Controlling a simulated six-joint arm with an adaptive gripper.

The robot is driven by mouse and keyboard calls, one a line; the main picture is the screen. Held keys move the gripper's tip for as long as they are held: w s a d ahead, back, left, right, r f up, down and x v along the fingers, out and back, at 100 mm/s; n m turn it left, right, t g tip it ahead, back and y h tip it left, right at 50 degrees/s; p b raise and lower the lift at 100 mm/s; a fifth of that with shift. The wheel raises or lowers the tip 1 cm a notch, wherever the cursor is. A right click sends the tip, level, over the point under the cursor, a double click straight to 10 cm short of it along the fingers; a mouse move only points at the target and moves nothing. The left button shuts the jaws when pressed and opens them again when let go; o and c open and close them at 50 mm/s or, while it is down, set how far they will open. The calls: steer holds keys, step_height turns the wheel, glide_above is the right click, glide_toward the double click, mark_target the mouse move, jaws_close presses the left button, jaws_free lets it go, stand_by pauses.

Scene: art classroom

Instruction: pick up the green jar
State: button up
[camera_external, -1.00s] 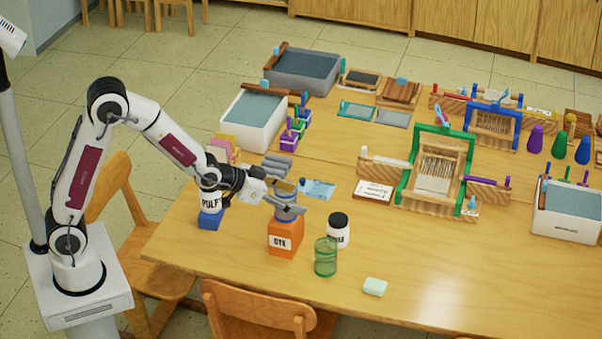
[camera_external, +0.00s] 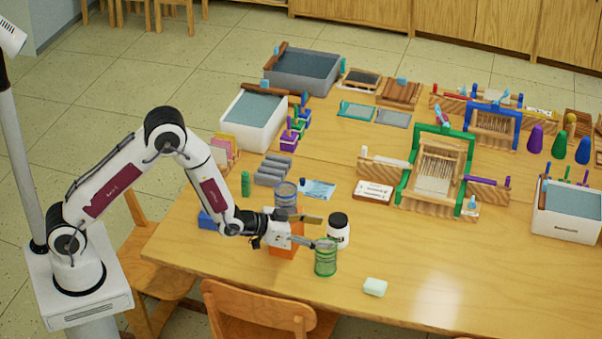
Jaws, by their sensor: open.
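The green jar (camera_external: 326,262), a see-through green cylinder, stands upright near the front edge of the table. My gripper (camera_external: 319,232) is open and empty, its fingers pointing right. The nearer finger is at the jar's top rim in the picture; I cannot tell whether it touches. The other finger is farther back, beside the white jar with a black lid (camera_external: 338,233). My gripper hides part of the orange DYE container (camera_external: 283,247).
A blue container (camera_external: 209,220) is partly behind my arm. A small green cylinder (camera_external: 245,184) and grey bars (camera_external: 273,171) stand farther back. A pale green block (camera_external: 375,287) lies right of the jar. The table's front right is clear.

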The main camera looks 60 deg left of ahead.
mark_target(336, 243)
steer(key=shift+f, duration=0.1)
stand_by(0.3)
steer(key=shift+f, duration=1.6)
steer(key=shift+f, duration=1.6)
steer(key=shift+w+f, duration=0.1)
steer(key=shift+f, duration=0.2)
steer(key=shift+x, duration=1.35)
steer(key=c, duration=1.2)
